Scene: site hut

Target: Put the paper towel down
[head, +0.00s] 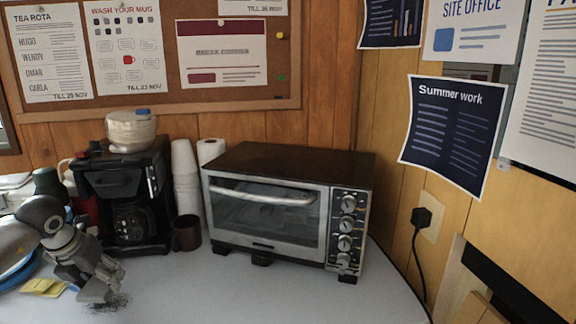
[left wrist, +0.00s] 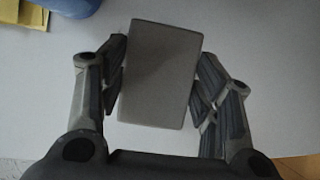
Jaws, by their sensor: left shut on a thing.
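My left gripper (head: 92,284) is low over the counter at the front left in the head view. In the left wrist view the left gripper (left wrist: 160,88) is shut on a plain grey block (left wrist: 160,70) with rounded corners, one finger against each side. I cannot make out the block clearly in the head view, nor whether it touches the counter. A white roll with a hole in its top, which looks like the paper towel (head: 210,149), stands behind the oven's left end, its lower part hidden. My right gripper is not in view.
A toaster oven (head: 265,210) stands at the counter's middle. Left of it are a dark mug (head: 187,233), stacked white cups (head: 185,175) and a black coffee maker (head: 125,195). Yellow packets (head: 43,287) lie left of my gripper. The grey counter (head: 230,290) is clear in front.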

